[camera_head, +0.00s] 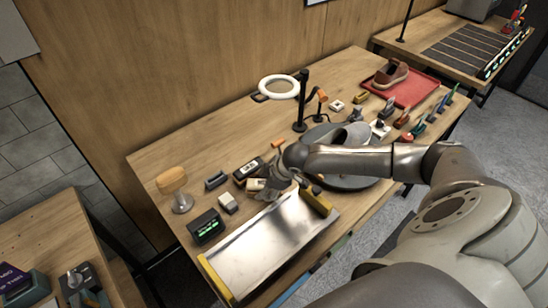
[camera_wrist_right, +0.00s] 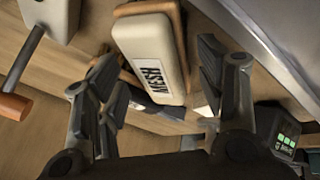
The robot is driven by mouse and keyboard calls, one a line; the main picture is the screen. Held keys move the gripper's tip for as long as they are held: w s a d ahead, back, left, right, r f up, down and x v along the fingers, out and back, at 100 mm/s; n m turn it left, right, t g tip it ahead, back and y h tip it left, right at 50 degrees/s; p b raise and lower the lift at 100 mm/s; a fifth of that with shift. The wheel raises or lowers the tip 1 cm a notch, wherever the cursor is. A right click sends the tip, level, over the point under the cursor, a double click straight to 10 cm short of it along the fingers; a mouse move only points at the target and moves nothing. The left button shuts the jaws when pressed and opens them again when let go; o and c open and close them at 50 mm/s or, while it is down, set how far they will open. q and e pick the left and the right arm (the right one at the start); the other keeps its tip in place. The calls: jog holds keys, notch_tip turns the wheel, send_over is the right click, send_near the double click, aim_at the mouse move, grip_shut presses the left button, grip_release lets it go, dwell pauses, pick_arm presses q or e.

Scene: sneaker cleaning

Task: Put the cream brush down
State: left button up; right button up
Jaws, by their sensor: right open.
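The cream brush (camera_wrist_right: 150,55) has a pale rounded block marked "MESH" with a brown edge. In the right wrist view it lies between the two spread fingers of my right gripper (camera_wrist_right: 158,70), with a gap visible at least on the left. In the head view the brush (camera_head: 255,184) is just left of my right gripper (camera_head: 268,190), low over the workbench (camera_head: 160,160). The gripper is open. Whether the brush fully rests on the surface underneath is hard to tell. My left gripper is not in view.
A metal tray (camera_head: 268,250) with yellow ends lies in front of the gripper. A dark box with green digits (camera_head: 206,226) and a small white block (camera_head: 228,203) stand to the left. A ring lamp (camera_head: 279,87) stands behind.

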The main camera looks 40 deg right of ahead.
jog(key=b+v, duration=0.1)
jog(key=v, duration=0.8)
jog(key=shift+s+a+r+b, duration=0.15)
jog(key=shift+a+b, duration=0.05)
jog(key=shift+b, duration=0.2)
